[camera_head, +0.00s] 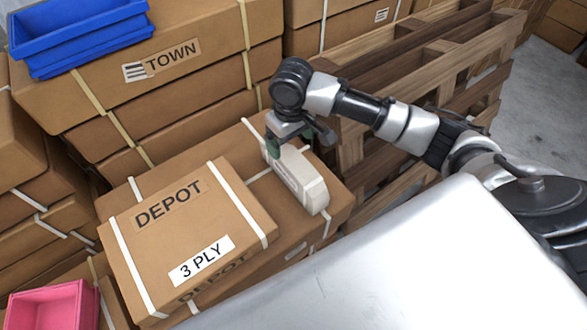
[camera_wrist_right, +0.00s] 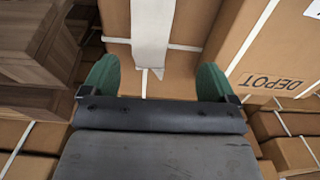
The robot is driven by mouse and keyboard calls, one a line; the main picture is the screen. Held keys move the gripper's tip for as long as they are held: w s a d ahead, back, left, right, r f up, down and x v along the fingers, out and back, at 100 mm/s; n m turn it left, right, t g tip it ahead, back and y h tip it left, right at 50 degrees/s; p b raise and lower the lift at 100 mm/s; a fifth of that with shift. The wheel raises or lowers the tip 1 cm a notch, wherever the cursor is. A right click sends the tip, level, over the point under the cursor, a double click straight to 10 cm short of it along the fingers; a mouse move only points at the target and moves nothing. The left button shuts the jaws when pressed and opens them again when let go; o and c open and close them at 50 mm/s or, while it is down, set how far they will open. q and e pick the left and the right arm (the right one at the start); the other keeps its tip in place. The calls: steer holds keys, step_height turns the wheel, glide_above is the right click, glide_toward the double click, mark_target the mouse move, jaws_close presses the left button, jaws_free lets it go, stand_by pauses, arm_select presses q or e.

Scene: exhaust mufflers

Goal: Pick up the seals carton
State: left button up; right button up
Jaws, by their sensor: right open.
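A small off-white carton (camera_head: 303,182) with faint print on its side, which I take to be the seals carton, lies on top of a brown box stack in the head view. My right gripper (camera_head: 274,144) is over its far end with green fingers pointing down. In the right wrist view, the white carton (camera_wrist_right: 152,30) lies lengthwise ahead, centred between the spread fingers of the right gripper (camera_wrist_right: 157,78), with a gap on both sides. The right gripper is open and holds nothing. Its exact height over the carton is hard to tell. My left gripper is not in view.
A large DEPOT 3 PLY box (camera_head: 190,235) stands left of the white carton. Wooden pallets (camera_head: 400,70) stand behind and right. A TOWN box (camera_head: 190,65) bears a blue bin (camera_head: 80,35). A pink bin (camera_head: 50,308) is at lower left. Bare floor (camera_head: 550,75) shows at upper right.

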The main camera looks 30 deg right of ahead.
steer(key=shift+w+d+r, duration=0.15)
steer(key=shift+w+d, duration=0.15)
steer(key=shift+d, duration=0.35)
glide_above(293, 160)
step_height(293, 160, down, 5)
steer(key=shift+d+r+p, duration=0.1)
steer(key=shift+r+p, duration=0.05)
steer(key=shift+p, duration=0.3)
steer(key=shift+f+p, duration=0.4)
steer(key=shift+f, duration=0.15)
step_height(293, 160, down, 4)
steer(key=shift+f+p, duration=0.15)
steer(key=shift+p, duration=0.4)
steer(key=c, duration=1.2)
